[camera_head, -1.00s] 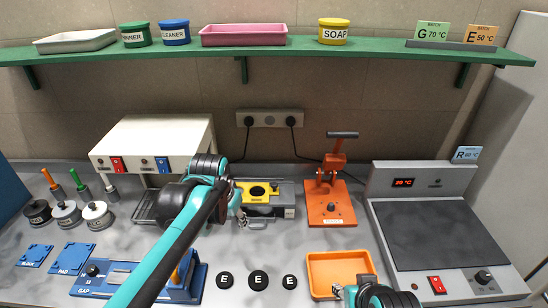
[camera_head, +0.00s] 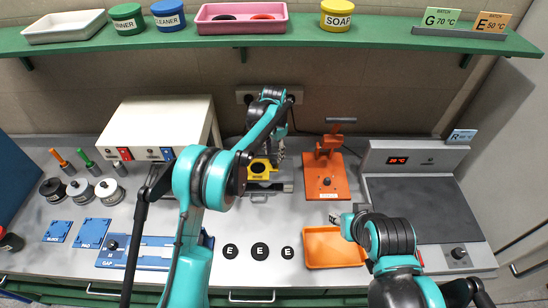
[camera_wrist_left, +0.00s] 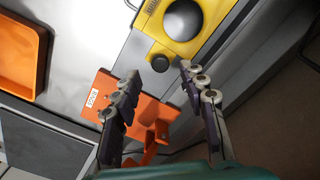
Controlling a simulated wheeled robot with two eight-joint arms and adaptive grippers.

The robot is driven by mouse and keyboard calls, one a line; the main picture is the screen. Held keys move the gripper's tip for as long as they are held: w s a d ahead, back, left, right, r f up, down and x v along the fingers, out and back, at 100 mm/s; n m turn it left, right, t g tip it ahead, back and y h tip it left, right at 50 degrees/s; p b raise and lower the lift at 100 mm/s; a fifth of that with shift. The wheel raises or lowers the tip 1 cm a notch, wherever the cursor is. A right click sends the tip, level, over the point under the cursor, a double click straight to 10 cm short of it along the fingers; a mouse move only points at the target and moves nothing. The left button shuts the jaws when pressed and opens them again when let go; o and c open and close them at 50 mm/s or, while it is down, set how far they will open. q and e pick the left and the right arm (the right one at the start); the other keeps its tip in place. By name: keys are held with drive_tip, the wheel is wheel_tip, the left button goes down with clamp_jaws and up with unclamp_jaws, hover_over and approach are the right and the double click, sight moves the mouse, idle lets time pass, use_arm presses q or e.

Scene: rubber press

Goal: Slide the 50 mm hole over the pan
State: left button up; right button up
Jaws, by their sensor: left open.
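A yellow slide plate (camera_head: 259,166) lies on a low grey device (camera_head: 278,186) at the back middle of the bench. In the left wrist view the yellow plate (camera_wrist_left: 207,42) has a round opening with a grey rounded surface (camera_wrist_left: 183,20) in it. A dark knob (camera_wrist_left: 158,62) sits at the plate's near end. I cannot read a hole size. My left gripper (camera_head: 279,152) is beside the plate's right end, open and empty; in the wrist view its fingertips (camera_wrist_left: 168,70) are close to the knob.
An orange press (camera_head: 327,180) stands just right of the device, and its base (camera_wrist_left: 108,92) is close to my left fingers. A hotplate (camera_head: 420,207) is further right. The orange tray (camera_head: 333,258) and several black E discs (camera_head: 260,251) lie in front.

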sight(274, 162)
use_arm(q)
drive_tip(key=shift+f, duration=2)
clamp_jaws()
drive_tip(key=d+b, duration=0.1)
drive_tip(key=d, duration=0.6)
drive_tip(key=shift+d, duration=0.35)
drive_tip(key=shift+c, duration=1.2)
unclamp_jaws()
drive_tip(key=shift+d, duration=0.1)
drive_tip(key=shift+o, duration=1.2)
drive_tip(key=shift+d, duration=0.1)
